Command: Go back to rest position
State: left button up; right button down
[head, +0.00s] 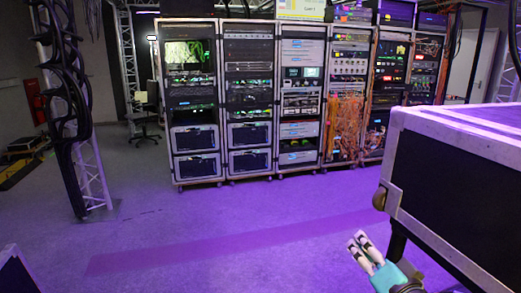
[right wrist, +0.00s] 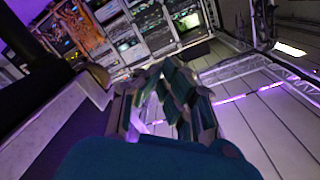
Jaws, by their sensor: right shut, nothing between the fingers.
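My right gripper (head: 362,246) shows at the bottom right of the head view, beside the lower edge of a large black case. Its pale fingers are together with nothing between them. In the right wrist view the same gripper (right wrist: 158,75) fills the middle, over its teal body, and no object is held. My left gripper is not in the head view.
The large black case (head: 455,185) with pale edges stands close at the right. A row of wheeled equipment racks (head: 250,100) stands at the back. A truss with black cables (head: 75,110) rises at the left. The purple-lit floor (head: 220,235) between is clear.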

jog(key=s+f+n+g+h, duration=0.1)
jog(key=s+f+g, duration=0.15)
jog(key=f, duration=0.35)
jog(key=s+a+f+n+g, duration=0.1)
jog(key=s+f+n+g, duration=0.1)
jog(key=s+f, duration=0.3)
jog(key=s+f+n+g+h, duration=0.1)
jog(key=s+f+g, duration=0.1)
jog(key=f, duration=0.5)
jog(key=s+d+f+n+g+h, duration=0.1)
jog(key=s+f+n+g, duration=0.1)
jog(key=s+f+g, duration=0.5)
jog(key=s+f+n+g+h, duration=0.1)
jog(key=s+f+n, duration=0.1)
jog(key=s+f, duration=0.95)
jog(key=f, duration=1.8)
jog(key=s+d+f+g, duration=0.2)
jog(key=s+d+f, duration=0.1)
jog(key=s+f, duration=1.4)
jog(key=shift+s+f, duration=0.3)
jog(key=shift+f, duration=0.15)
